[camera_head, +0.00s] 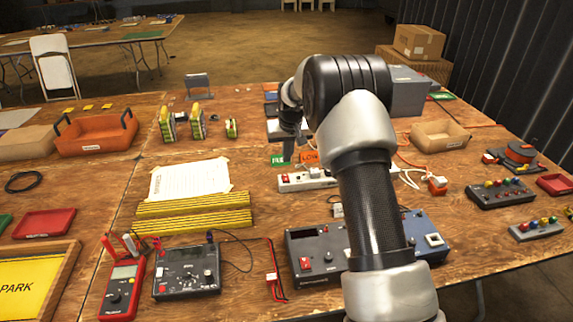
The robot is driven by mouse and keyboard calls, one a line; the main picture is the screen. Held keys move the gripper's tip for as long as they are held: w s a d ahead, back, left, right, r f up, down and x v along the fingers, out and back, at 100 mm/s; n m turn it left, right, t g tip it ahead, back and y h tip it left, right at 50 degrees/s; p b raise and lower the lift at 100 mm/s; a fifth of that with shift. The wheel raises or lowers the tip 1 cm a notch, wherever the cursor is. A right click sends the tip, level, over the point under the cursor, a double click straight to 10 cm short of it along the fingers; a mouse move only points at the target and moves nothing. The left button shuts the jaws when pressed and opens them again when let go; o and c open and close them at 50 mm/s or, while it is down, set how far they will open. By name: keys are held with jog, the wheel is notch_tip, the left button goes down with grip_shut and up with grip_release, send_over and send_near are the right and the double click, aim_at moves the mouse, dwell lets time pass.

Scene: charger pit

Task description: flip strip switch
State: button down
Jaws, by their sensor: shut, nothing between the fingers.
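A white power strip (308,181) lies on the wooden table left of my arm, with a red switch (284,178) at its left end. The strip's right part is hidden behind my arm. My gripper (297,141) points down just behind the strip, above the green and orange tags. It is shut and holds nothing. It appears apart from the switch, and its fingertips are small and partly hidden. I cannot tell the switch's position.
Green FREE (277,159) and orange LOW (309,156) tags stand behind the strip. A grey switch box (318,262) is in front. A black meter box (187,270) and red multimeter (122,290) are front left. White cords lie to the right. An orange bin (97,133) sits back left.

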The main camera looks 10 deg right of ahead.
jog(key=v, duration=0.4)
jog(key=shift+r, duration=0.2)
jog(key=shift+w+r+b, duration=0.15)
jog(key=shift+w+b, duration=0.5)
jog(key=b, duration=0.2)
send_near(285, 175)
jog(key=x, duration=0.5)
jog(key=shift+w, duration=0.15)
jog(key=shift+f, duration=0.55)
